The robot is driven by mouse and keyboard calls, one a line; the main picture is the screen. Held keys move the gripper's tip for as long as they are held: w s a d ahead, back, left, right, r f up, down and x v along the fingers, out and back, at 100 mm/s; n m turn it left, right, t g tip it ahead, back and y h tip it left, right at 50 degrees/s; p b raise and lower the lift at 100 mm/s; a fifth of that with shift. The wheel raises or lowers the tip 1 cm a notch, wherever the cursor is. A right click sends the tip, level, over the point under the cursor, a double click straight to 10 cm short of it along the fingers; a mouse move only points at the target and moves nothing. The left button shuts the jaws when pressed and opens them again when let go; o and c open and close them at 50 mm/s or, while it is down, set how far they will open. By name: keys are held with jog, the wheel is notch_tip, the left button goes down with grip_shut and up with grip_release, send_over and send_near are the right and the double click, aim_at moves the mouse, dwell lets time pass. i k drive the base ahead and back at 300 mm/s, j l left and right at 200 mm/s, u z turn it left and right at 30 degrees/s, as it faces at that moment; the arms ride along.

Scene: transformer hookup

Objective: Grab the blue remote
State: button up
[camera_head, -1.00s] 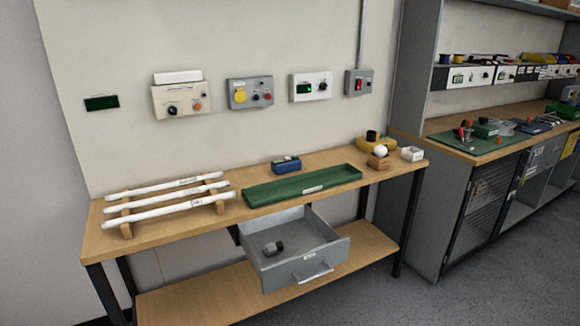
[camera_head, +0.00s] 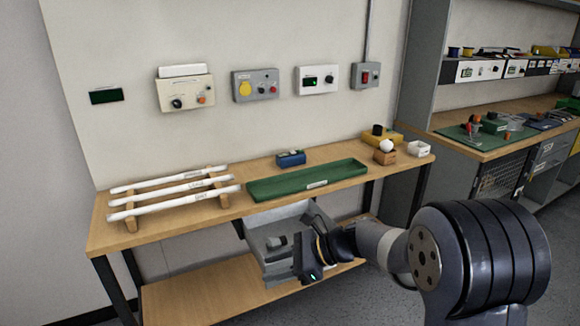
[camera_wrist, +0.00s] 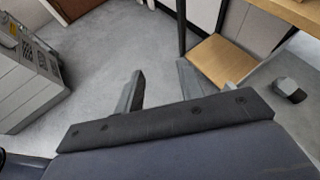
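The blue remote (camera_head: 291,158), a small blue box with a dark and pale top, lies on the wooden workbench (camera_head: 150,231) behind the green tray. It does not show in the wrist view. My gripper (camera_head: 309,263) is in front of the bench, over the front of the open drawer in the picture and lower than the remote. In the wrist view my gripper (camera_wrist: 162,82) has its two fingers apart with nothing between them.
A green tray (camera_head: 262,191) lies between the remote and the bench's front edge. White tubes on a wooden rack (camera_head: 131,220) are at left. A grey drawer (camera_head: 257,225) stands open below, holding a dark object. A wooden block (camera_head: 384,157) and white box (camera_head: 419,149) are at right.

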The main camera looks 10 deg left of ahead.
aim_at(285, 161)
jog(key=i+l+u, duration=0.35)
jog(key=i+l, duration=0.25)
jog(key=i, duration=0.4)
jog(key=i+l+u, duration=0.35)
jog(key=i+l, duration=0.45)
jog(key=i, duration=0.15)
jog(key=i+l+u, duration=0.35)
jog(key=i+l, duration=0.45)
jog(key=l, duration=0.3)
